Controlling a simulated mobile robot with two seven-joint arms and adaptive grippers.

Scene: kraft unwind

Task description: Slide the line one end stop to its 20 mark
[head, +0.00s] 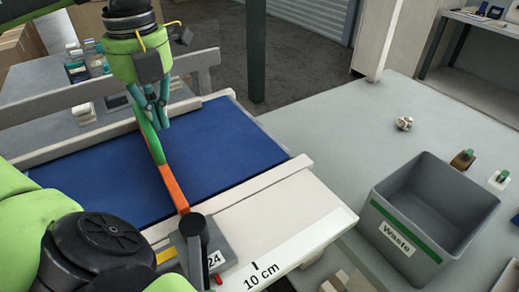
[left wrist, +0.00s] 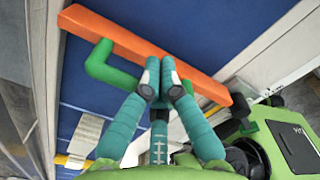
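The end stop is an orange bar (head: 174,187) lying across the blue belt, with a green handle (head: 149,135) on its side. A grey block (head: 217,246) with a dark knob (head: 194,233) sits at the bar's near end, beside a partly hidden "24". My left gripper (head: 153,112) is at the handle. In the left wrist view, the fingertips (left wrist: 164,84) are closed around the middle of the green handle (left wrist: 98,66), with green showing on both sides, alongside the orange bar (left wrist: 130,43). My right gripper is out of view.
A white rail (head: 292,218) marked "10 cm" runs along the belt's near side, with a red pointer (head: 218,280) by the block. A grey waste bin (head: 425,215) stands at the right on a grey table (head: 335,130). The blue belt (head: 225,145) is clear right of the bar.

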